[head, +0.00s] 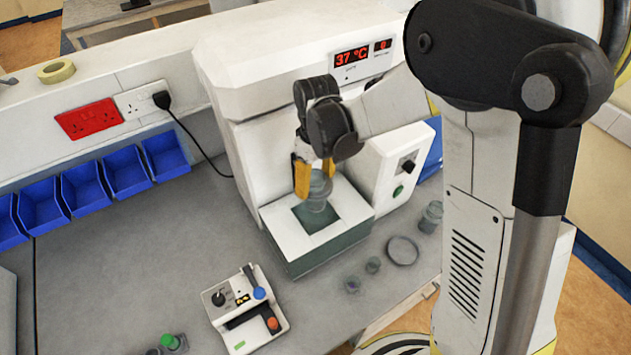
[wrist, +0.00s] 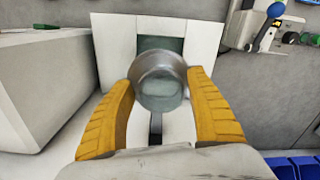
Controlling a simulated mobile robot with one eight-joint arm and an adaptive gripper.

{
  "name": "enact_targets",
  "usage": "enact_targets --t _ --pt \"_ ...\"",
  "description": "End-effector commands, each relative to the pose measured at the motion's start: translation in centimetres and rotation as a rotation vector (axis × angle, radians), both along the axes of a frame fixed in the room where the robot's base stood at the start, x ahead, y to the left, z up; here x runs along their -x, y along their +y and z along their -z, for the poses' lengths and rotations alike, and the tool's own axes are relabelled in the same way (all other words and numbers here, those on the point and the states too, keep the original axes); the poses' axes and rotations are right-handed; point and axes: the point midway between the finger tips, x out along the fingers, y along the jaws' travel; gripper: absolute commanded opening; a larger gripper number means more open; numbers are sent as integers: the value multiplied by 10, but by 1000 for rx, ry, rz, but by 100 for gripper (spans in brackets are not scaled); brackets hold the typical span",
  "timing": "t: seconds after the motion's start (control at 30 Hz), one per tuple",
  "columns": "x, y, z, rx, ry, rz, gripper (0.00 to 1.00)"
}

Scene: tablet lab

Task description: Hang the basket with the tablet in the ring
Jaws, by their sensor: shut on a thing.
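My gripper (head: 314,184) has its yellow fingers shut on a grey, roughly cylindrical basket (head: 319,190). It holds the basket over the square dark-green opening (head: 326,220) in the white top of the machine's bath. In the wrist view the basket (wrist: 160,92) sits between both yellow fingertips, and the opening (wrist: 150,44) shows partly behind it. I cannot make out a tablet inside the basket. I cannot tell a ring in the opening, and the gap between basket and bath top is hard to judge.
The white machine (head: 262,150) with a red 37 °C display stands behind the bath. A small control box (head: 244,312) stands front left. A round dish (head: 402,251), small containers (head: 373,265) and a jar (head: 431,217) lie at right. Blue bins (head: 124,171) line the wall.

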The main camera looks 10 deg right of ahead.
Motion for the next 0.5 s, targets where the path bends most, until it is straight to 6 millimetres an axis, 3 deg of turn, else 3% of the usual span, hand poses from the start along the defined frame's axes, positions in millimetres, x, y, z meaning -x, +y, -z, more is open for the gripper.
enact_targets --t 0.47,0.5 --pt "3 0 4 -1 6 1 26" --pt "3 0 4 0 6 1 73"
